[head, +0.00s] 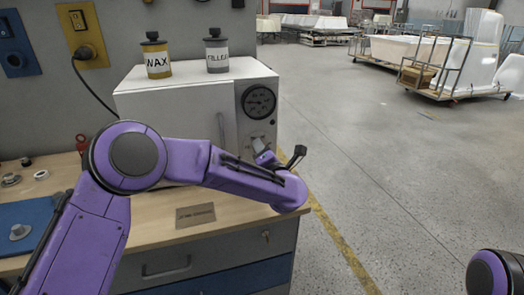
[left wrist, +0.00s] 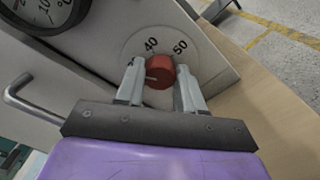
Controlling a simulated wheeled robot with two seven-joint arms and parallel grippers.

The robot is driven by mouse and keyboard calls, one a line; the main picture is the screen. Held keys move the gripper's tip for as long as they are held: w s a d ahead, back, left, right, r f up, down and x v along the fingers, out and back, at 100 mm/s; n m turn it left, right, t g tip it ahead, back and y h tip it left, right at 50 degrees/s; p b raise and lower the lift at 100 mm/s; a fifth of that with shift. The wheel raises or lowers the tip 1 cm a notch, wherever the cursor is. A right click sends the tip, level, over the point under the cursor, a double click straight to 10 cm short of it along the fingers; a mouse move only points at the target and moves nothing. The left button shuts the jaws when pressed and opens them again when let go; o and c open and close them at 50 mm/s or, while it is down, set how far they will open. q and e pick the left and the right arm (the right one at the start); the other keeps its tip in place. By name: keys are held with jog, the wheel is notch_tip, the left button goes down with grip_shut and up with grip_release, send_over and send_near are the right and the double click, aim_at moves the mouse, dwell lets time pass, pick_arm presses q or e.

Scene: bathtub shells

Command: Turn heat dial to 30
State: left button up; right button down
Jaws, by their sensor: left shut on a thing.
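The red heat dial (left wrist: 159,72) is on the front panel of the white oven (head: 178,103). The numbers 40 and 50 show on its scale plate, above and to the right of the dial. A pale mark shows on the dial's face, toward its left side. My left gripper (left wrist: 161,83) has one finger on each side of the dial and is shut on it. In the head view the left gripper (head: 262,153) is at the oven's panel, under the gauge, and hides the dial. The left finger covers part of the scale. My right gripper is out of view.
A round black gauge (head: 259,102) sits above the dial. A WAX can (head: 156,56) and a FILLER can (head: 217,52) stand on the oven. A metal door handle (left wrist: 18,98) sticks out left of the gripper. The floor to the right is open.

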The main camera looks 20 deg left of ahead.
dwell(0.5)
pick_arm(q)
jog(key=o, duration=1)
jog(key=shift+o, duration=0.2)
jog(key=shift+d, duration=0.1)
jog(key=b+v, duration=0.2)
jog(key=v, duration=0.8)
jog(key=shift+s+d, duration=0.2)
jog(key=shift+s, duration=0.05)
jog(key=shift+a+f, duration=0.1)
